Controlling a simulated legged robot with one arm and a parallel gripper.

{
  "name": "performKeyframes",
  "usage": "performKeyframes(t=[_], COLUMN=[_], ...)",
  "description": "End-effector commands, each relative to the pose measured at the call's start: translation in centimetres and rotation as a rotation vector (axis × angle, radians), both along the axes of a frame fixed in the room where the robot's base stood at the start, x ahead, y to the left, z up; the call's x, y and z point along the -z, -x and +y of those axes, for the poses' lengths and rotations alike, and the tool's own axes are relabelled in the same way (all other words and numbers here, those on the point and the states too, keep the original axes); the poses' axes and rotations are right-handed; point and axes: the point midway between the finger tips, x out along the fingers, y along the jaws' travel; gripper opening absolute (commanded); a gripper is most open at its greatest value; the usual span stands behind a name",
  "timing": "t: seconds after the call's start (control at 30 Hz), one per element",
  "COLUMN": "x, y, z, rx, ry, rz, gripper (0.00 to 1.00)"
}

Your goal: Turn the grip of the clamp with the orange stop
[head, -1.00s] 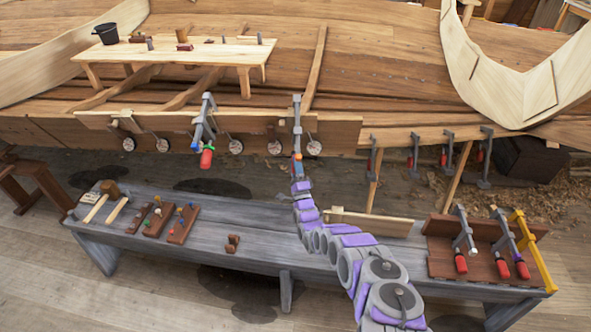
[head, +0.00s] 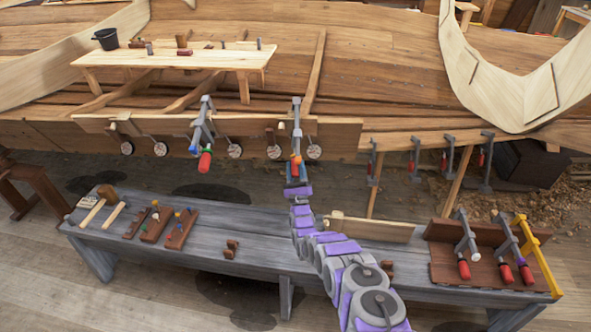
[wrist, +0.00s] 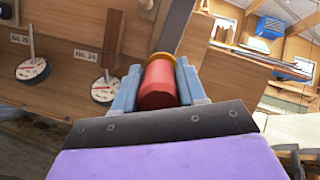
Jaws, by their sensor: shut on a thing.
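The clamp with the orange stop (head: 297,128) hangs upright on the hull's plank edge, grey bar up and grip down. Its orange stop (head: 296,158) shows just above my gripper (head: 296,172). In the wrist view the red grip (wrist: 159,84) points toward me, with an orange-yellow collar (wrist: 163,56) at its far end. My gripper (wrist: 158,88) has its blue fingers on both sides of the grip and is shut on it. The grip is mostly hidden by my gripper in the head view.
Another clamp (head: 204,125) with a red grip hangs to the left on the same plank. Round dials (head: 235,151) hang along that plank. Below is a grey bench (head: 260,230) with tools and a clamp rack (head: 445,268). More clamps (head: 486,160) hang at right.

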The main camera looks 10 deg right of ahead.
Motion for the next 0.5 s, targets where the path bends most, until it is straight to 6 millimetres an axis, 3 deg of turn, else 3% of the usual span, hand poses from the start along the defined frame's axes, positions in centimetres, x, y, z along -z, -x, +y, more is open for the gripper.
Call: performKeyframes(t=[0.5], x=[0.18], y=[0.02], z=[-0.08], rx=[-0.079], ry=[-0.129], rz=[-0.011], gripper=[0.1])
